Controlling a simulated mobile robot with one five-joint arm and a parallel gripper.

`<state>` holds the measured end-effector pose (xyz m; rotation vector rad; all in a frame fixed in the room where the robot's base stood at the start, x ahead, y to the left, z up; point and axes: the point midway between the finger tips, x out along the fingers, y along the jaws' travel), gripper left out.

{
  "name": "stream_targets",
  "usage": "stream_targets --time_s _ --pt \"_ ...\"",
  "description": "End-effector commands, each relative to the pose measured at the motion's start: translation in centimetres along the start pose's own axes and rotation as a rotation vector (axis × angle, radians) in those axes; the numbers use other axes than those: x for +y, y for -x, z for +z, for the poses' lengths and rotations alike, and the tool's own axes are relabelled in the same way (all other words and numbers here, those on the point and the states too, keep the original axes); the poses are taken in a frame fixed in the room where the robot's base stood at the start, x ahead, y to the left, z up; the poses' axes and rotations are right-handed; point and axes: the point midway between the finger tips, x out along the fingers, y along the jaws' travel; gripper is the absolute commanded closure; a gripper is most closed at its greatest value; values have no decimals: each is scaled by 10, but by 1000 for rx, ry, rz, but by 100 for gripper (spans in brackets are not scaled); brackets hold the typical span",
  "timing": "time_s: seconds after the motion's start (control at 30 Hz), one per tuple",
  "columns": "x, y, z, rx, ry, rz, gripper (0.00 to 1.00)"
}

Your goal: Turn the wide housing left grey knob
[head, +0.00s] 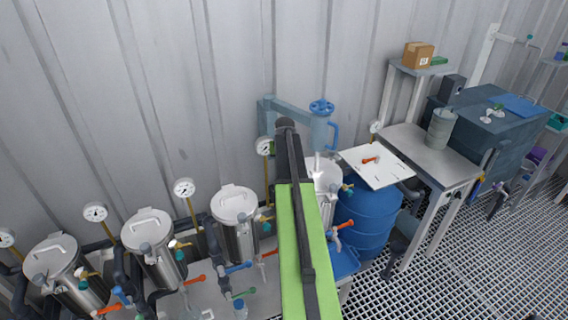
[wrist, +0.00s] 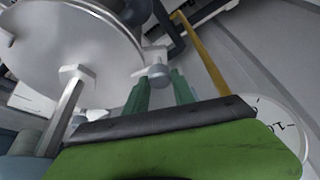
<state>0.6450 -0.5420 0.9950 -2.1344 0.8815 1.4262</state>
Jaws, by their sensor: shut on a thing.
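In the wrist view a wide silver housing (wrist: 60,45) with a round lid and a pale handle fills the upper left. A small grey knob (wrist: 158,76) stands at its rim. My gripper's (wrist: 161,84) two teal fingers are on either side of this knob, shut on it. How far the knob is turned cannot be told. In the head view my green and black arm covers the gripper and the knob. A silver housing (head: 325,178) shows partly behind the arm there.
Several silver vessels (head: 235,204) with gauges (head: 184,188) and coloured valve handles stand in a row to the left. A blue drum (head: 366,218) and a steel table (head: 432,153) are to the right. A gauge (wrist: 280,128) lies close to my arm in the wrist view. Grating floor is free at lower right.

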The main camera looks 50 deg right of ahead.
Motion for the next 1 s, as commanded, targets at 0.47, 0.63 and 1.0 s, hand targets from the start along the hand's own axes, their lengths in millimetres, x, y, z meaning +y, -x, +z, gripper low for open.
stream_targets --time_s 0.47,0.63,1.0 --pt "-2 0 0 -1 -68 24 100" --pt "-2 0 0 0 -67 23 100" --pt "0 0 0 0 -68 26 48"
